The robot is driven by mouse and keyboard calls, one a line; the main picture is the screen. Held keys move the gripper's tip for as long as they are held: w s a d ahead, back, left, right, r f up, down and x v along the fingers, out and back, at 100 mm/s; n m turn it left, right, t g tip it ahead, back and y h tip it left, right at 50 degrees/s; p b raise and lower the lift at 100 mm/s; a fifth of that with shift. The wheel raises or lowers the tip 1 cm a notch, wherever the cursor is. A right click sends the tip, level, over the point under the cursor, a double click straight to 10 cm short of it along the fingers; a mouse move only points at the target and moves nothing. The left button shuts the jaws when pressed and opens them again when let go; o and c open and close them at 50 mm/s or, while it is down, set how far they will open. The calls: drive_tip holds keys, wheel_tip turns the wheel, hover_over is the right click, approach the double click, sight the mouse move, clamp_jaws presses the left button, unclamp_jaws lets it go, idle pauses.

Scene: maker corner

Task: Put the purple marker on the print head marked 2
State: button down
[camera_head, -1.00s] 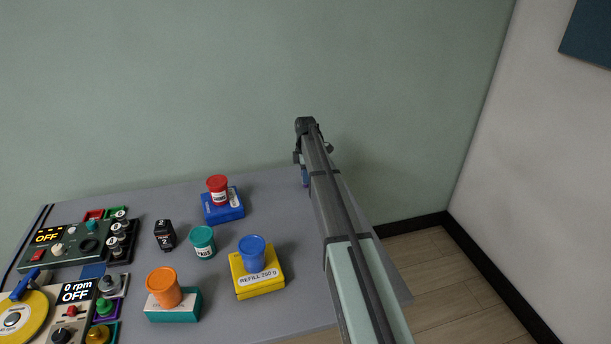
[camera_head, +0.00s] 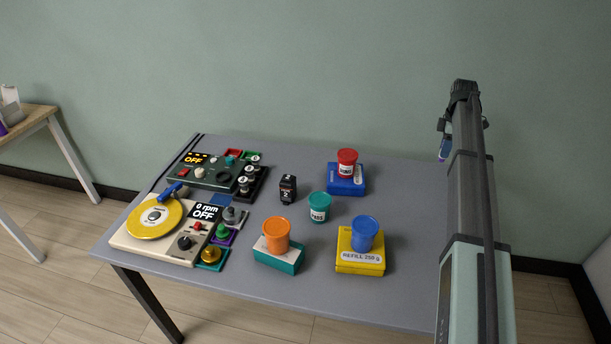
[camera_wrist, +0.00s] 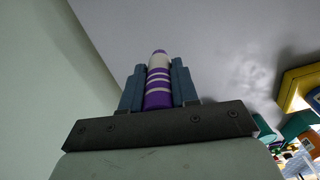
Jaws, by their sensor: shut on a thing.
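The purple marker (camera_wrist: 158,84), with white bands, is between the two blue-grey fingers of my gripper (camera_wrist: 159,82) in the wrist view. My gripper is shut on it. In the head view my gripper (camera_head: 443,150) is at the right, raised by the table's far right part, mostly behind my arm; the marker is hard to make out there. The print head marked 2 (camera_head: 288,189) is a small black block standing on the table, well left of my gripper. Nothing is seen on its top.
Between them stand a red jar on a blue box (camera_head: 345,186), a teal jar (camera_head: 319,208) and a blue jar on a yellow box (camera_head: 360,262). An orange jar on a teal box (camera_head: 279,260) is in front. Control panels (camera_head: 218,178) and a yellow turntable (camera_head: 154,215) fill the left.

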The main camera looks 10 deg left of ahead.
wheel_tip(320, 180, up, 12)
drive_tip(key=shift+w+f, duration=0.1)
drive_tip(key=shift+a+r, duration=0.25)
drive_tip(key=shift+a, duration=0.3)
drive_tip(key=s+a, duration=0.2)
drive_tip(key=a, duration=1.3)
hover_over(287, 180)
drive_tip(key=shift+m, duration=0.3)
drive_tip(key=shift+f, duration=7.55)
drive_tip(key=shift+f, duration=0.1)
